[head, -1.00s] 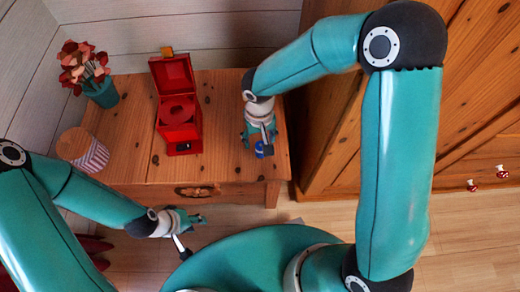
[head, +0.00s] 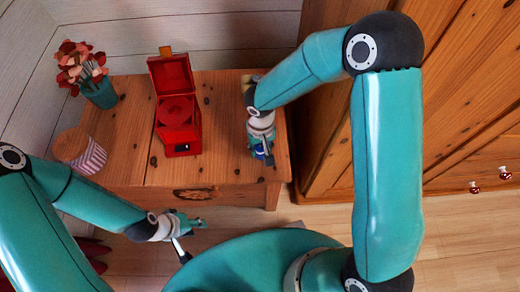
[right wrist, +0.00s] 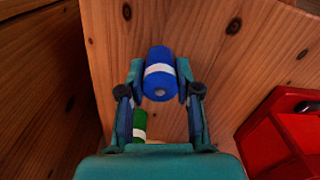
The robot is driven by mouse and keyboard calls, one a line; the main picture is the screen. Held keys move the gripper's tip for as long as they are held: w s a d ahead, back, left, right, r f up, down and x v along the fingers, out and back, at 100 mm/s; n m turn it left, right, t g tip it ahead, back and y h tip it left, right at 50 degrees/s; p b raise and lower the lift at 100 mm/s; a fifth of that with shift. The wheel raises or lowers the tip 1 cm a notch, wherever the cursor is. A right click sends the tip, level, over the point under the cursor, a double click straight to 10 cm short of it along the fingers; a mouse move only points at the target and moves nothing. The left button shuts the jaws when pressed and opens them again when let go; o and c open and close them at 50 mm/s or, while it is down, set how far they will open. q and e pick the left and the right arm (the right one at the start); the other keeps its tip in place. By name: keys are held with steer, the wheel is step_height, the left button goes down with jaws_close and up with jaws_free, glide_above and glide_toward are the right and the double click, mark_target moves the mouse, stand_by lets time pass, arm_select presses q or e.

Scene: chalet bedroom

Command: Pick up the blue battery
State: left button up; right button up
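The blue battery (right wrist: 159,66) with a white band stands between the fingertips of my right gripper (right wrist: 161,82) in the right wrist view. The fingers lie close against both its sides and look shut on it. In the head view a bit of the blue battery (head: 258,150) shows beside the right gripper (head: 263,153), near the right front of the wooden table (head: 225,130). I cannot tell whether the battery still touches the tabletop. My left gripper (head: 192,237) is open and empty, low in front of the table.
An open red box (head: 178,115) stands mid-table. A wooden wardrobe (head: 330,125) rises close on the right.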

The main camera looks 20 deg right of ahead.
jaws_close()
steer(key=shift+r, duration=0.1)
